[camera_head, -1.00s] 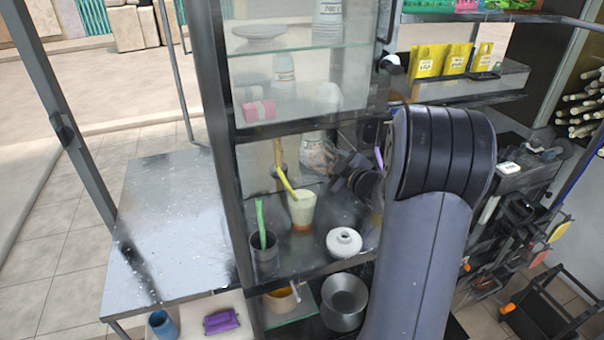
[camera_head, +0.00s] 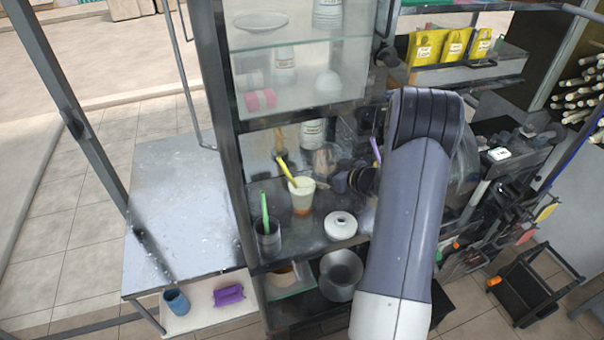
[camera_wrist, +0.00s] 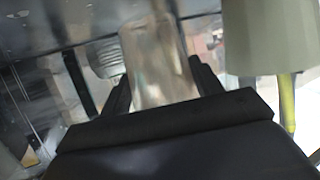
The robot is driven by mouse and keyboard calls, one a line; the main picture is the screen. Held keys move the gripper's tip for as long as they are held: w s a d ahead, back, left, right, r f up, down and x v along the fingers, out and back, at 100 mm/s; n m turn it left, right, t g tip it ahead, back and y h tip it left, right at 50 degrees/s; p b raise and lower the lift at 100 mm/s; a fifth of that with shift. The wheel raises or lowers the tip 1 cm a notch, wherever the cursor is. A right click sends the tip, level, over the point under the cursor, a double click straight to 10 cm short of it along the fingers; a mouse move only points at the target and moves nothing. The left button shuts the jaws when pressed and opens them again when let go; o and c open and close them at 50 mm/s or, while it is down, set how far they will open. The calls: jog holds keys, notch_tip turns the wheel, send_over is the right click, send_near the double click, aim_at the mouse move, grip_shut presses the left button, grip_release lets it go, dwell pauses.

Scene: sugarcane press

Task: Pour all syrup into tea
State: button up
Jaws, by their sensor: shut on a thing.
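My gripper (camera_head: 339,180) is shut on a clear, slightly brownish glass (camera_head: 325,158). In the wrist view the same glass (camera_wrist: 155,60) stands between the two dark fingers. Its contents are too blurred to tell. A pale cup with orange-brown liquid at its bottom and a yellow straw (camera_head: 301,197) stands on the cabinet shelf, just left of my gripper. It looks like the tea. In the wrist view this pale cup (camera_wrist: 268,35) is at the upper right, apart from the held glass, with its yellow straw (camera_wrist: 288,105) below it.
A dark cup with a green straw (camera_head: 268,238) stands left on the shelf. A purple straw (camera_head: 376,150) shows beside my arm. A glass-fronted cabinet (camera_head: 290,70) is above. The metal side table (camera_head: 185,205) is clear.

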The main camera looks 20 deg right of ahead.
aim_at(335, 164)
jog(key=shift+r, duration=1.55)
